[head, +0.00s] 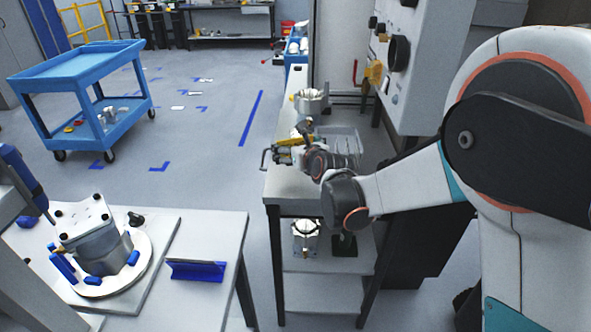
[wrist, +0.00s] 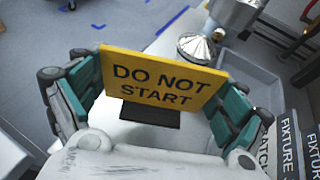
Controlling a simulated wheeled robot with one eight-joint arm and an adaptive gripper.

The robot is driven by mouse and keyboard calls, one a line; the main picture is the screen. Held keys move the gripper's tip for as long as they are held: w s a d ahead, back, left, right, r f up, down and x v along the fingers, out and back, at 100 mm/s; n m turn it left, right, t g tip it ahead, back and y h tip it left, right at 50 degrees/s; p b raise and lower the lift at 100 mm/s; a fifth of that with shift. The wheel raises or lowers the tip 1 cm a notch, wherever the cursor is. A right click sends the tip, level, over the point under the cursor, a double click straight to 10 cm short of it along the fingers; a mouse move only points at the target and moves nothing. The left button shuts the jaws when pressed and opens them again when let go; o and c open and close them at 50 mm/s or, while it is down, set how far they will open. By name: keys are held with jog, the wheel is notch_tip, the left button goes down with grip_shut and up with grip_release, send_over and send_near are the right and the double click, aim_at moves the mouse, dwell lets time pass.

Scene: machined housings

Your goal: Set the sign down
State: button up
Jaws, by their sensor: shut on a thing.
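The sign (wrist: 163,80) is a yellow plate with black "DO NOT START" lettering and a dark base below it. In the wrist view it stands between the teal-padded fingers of my gripper (wrist: 160,92), which is shut on its side edges. In the head view the sign (head: 298,141) is a small yellow strip at my gripper (head: 288,153), over the narrow grey bench (head: 285,187). The sign looks roughly upright. I cannot tell whether its base touches the bench top.
A metal housing (head: 311,101) stands behind the sign on the bench, and a grey tray (wrist: 262,82) lies to its right. A machine panel with knobs (head: 405,60) rises at the right. A worktable with a round fixture (head: 95,250) is at the left front.

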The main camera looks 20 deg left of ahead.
jog(key=shift+f+b, duration=1)
jog(key=shift+f, duration=1.9)
jog(key=shift+f, duration=0.15)
jog(key=o, duration=0.8)
jog(key=shift+s+d+r, duration=0.15)
jog(key=shift+s+r, duration=0.1)
jog(key=shift+r, duration=0.05)
jog(key=p+v, duration=0.3)
jog(key=v, duration=0.8)
jog(key=shift+s+d+p, duration=0.15)
jog(key=shift+d+p, duration=0.05)
jog(key=shift+p, duration=0.1)
